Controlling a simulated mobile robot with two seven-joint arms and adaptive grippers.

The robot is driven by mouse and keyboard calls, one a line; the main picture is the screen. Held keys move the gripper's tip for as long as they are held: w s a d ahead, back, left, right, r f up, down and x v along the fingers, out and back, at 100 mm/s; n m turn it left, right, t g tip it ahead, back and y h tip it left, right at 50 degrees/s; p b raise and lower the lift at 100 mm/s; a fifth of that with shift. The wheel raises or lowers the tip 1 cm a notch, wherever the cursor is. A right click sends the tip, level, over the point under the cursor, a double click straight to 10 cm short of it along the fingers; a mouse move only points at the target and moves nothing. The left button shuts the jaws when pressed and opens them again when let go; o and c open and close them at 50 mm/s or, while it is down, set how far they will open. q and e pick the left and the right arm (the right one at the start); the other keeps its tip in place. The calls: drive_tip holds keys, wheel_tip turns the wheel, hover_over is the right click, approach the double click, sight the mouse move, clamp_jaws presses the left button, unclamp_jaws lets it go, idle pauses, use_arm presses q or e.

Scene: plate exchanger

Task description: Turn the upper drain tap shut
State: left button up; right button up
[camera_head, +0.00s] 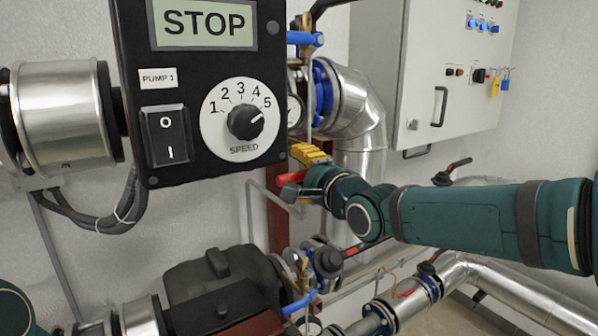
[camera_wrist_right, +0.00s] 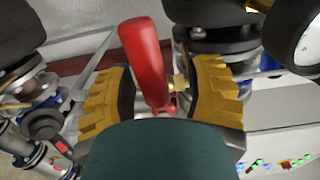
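A tap with a red lever (camera_wrist_right: 143,55) and a small brass body (camera_wrist_right: 178,82) shows in the right wrist view; I take it for the upper drain tap. In the head view its red lever (camera_head: 290,178) sticks out to the left, just under the yellow fingers. My right gripper (camera_head: 305,165) reaches in from the right, below the black pump panel. In the wrist view the gripper (camera_wrist_right: 163,85) is open, with the lever between its two yellow fingers and a gap on both sides. The tap's body is mostly hidden in the head view. My left gripper is not in view.
The black pump panel (camera_head: 185,90) hangs close, above left of the right gripper. A silver elbow pipe (camera_head: 355,110) and a grey cabinet (camera_head: 430,70) stand behind. A pump (camera_head: 220,285), pipes and other valves (camera_head: 325,262) lie below.

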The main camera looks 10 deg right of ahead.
drive_tip(key=shift+w+a+f, duration=0.1)
drive_tip(key=v, duration=1.2)
idle(0.4)
